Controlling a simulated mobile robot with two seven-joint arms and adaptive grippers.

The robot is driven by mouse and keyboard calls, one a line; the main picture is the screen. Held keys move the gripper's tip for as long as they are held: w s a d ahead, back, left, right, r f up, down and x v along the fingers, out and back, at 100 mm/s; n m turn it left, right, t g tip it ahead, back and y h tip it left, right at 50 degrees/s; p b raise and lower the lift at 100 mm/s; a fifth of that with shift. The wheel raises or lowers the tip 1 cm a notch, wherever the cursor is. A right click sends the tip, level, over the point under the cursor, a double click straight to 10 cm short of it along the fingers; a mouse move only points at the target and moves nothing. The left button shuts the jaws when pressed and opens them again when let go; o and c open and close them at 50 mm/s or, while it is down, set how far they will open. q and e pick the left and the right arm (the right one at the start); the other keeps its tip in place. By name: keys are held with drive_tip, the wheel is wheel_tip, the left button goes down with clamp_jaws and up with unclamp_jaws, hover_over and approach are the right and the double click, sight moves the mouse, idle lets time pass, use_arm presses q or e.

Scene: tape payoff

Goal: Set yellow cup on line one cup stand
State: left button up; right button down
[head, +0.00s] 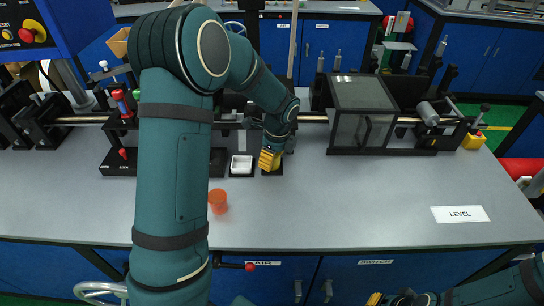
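My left gripper (267,158) reaches down over a small black stand (272,172) in the middle of the bench. A yellow cup (277,163) shows at its fingers, mostly hidden by them, at or just above the stand. The yellow finger pads blend with the cup, so I cannot tell whether they grip it or whether it rests on the stand. My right gripper (375,298) is at the bottom edge, low in front of the bench, partly cut off. I see no cup at it.
An orange cup (217,201) stands nearer the front edge. A clear-sided box (361,112) is behind right. The bench (360,205) is clear toward the LEVEL label (459,214).

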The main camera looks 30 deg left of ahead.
use_arm(q)
drive_tip(key=shift+f, duration=0.45)
drive_tip(key=o, duration=0.7)
drive_tip(key=shift+r, duration=0.15)
drive_tip(key=r+p, duration=0.2)
drive_tip(key=r, duration=0.1)
drive_tip(key=r+p, duration=0.2)
drive_tip(key=shift+d+r, duration=0.15)
drive_tip(key=shift+d, duration=0.25)
drive_tip(key=r+p, duration=0.4)
drive_tip(key=r, duration=0.1)
drive_tip(key=shift+d+r, duration=0.2)
drive_tip(key=shift+d, duration=0.2)
